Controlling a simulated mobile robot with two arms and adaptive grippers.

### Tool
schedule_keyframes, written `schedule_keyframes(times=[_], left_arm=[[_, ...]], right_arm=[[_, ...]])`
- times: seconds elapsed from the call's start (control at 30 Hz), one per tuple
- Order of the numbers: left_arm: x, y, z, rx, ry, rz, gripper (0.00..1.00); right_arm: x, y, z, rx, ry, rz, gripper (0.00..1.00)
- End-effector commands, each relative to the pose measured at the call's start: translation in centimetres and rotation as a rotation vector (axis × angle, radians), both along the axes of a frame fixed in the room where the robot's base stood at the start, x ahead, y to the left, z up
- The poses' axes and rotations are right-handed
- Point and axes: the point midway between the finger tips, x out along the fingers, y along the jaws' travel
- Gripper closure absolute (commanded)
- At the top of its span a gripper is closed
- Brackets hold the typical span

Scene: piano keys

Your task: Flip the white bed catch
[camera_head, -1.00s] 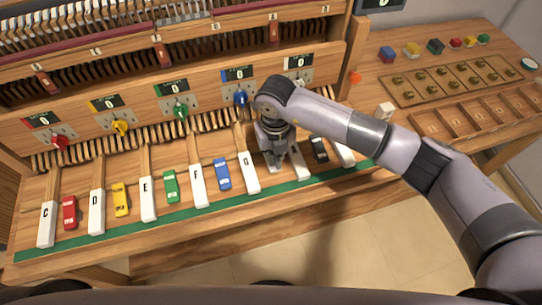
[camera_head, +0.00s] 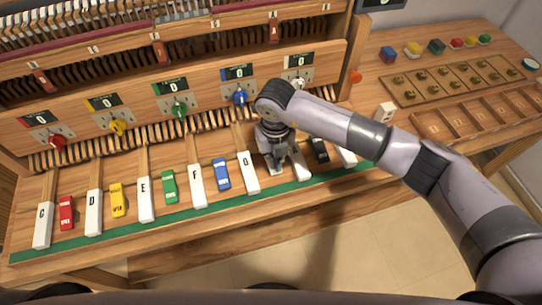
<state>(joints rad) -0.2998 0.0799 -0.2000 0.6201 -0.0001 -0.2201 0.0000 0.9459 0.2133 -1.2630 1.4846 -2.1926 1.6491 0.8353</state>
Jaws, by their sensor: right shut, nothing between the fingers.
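The white catch (camera_head: 298,83) sits below the white-marked counter (camera_head: 299,61) on the upright front panel, at the right end of a row of coloured catches. My right arm partly covers it. My right gripper (camera_head: 276,166) points down over the key bed, between the white G key (camera_head: 248,172) and the white key to its right (camera_head: 301,164). It is shut and empty, below the white catch and apart from it. I cannot tell whether its tips touch the bed. My left gripper is not in view.
Red (camera_head: 57,143), yellow (camera_head: 119,127), green (camera_head: 179,110) and blue (camera_head: 240,97) catches line the panel to the left. Wooden trays (camera_head: 475,112) and coloured blocks lie on the right side table.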

Motion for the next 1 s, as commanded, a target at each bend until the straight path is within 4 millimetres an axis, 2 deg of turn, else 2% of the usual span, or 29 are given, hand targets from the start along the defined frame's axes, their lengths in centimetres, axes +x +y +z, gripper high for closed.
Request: schedule_keyframes(times=[0.23, 0.43, 1.0], left_arm=[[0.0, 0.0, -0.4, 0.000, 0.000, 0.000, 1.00], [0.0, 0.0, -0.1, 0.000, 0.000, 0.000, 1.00], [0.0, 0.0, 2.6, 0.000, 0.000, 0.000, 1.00]], right_arm=[[0.0, 0.0, -0.5, 0.000, 0.000, 0.000, 1.00], [0.0, 0.0, -0.1, 0.000, 0.001, 0.000, 1.00], [0.0, 0.0, 4.5, 0.000, 0.000, 0.000, 1.00]])
